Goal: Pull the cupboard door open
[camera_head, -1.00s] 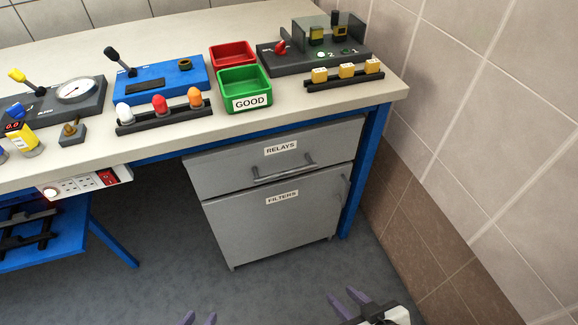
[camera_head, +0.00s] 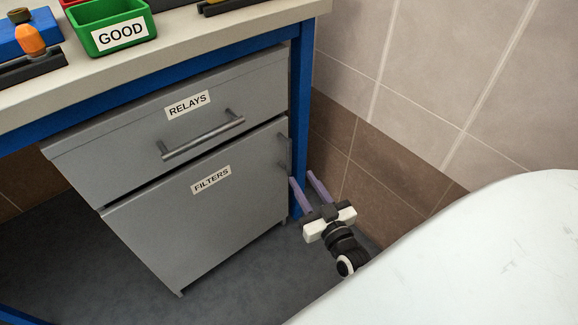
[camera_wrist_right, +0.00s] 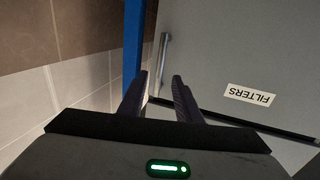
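The grey cupboard door (camera_head: 200,225) labelled FILTERS is shut, below the RELAYS drawer (camera_head: 180,120). Its upright bar handle (camera_head: 284,154) is at the door's right edge. In the right wrist view the door (camera_wrist_right: 240,50) fills the upper right, and its handle (camera_wrist_right: 163,62) stands just beyond my fingertips. My right gripper (camera_head: 302,178) is open with purple fingers, close to the handle's lower end. The right wrist view shows the fingers (camera_wrist_right: 160,78) apart with nothing between them. My left gripper is out of view.
A blue table leg (camera_head: 300,120) stands just right of the cupboard, with the tiled wall (camera_head: 400,150) beyond. The bench top above holds a green GOOD bin (camera_head: 110,25). Grey floor (camera_head: 235,275) in front of the door is clear.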

